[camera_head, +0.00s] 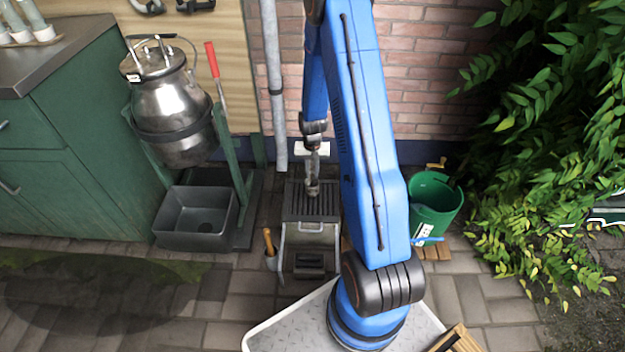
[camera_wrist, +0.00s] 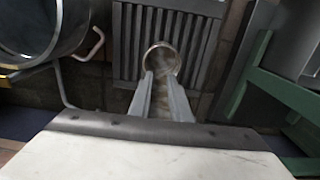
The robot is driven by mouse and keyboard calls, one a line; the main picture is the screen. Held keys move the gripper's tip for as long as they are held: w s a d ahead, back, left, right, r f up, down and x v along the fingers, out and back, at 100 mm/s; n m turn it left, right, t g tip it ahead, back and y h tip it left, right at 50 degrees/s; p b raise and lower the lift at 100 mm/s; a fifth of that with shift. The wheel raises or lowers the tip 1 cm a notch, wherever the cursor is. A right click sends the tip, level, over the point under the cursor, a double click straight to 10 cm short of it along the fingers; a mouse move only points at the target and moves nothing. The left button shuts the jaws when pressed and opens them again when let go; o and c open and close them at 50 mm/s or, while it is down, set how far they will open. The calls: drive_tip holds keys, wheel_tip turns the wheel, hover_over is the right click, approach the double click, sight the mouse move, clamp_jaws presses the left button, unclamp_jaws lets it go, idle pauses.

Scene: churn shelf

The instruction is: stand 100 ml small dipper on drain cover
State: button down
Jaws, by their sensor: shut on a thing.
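The small dipper (camera_head: 312,188) is a little metal cup, held by my gripper (camera_head: 314,165) over the slatted dark drain cover (camera_head: 328,209). In the wrist view the dipper (camera_wrist: 160,58) shows as a round rim between the fingertips of my gripper (camera_wrist: 162,82), with the grey slats of the drain cover (camera_wrist: 205,45) behind it. The dipper looks roughly upright. It is over the middle of the cover, very low, but I cannot tell whether its base touches the slats. The fingers hide part of its side.
A steel churn (camera_head: 168,105) sits in a green stand at left, above a grey basin (camera_head: 195,218). A grey pipe (camera_head: 272,85) stands behind. A green bucket (camera_head: 436,205) is at right. A round vessel (camera_wrist: 35,35) is close beside the cover in the wrist view.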

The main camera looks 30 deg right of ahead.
sight(312, 178)
drive_tip(key=shift+f, duration=1.95)
drive_tip(key=c, duration=1.6)
unclamp_jaws()
drive_tip(key=shift+f, duration=0.1)
drive_tip(key=shift+c, duration=0.2)
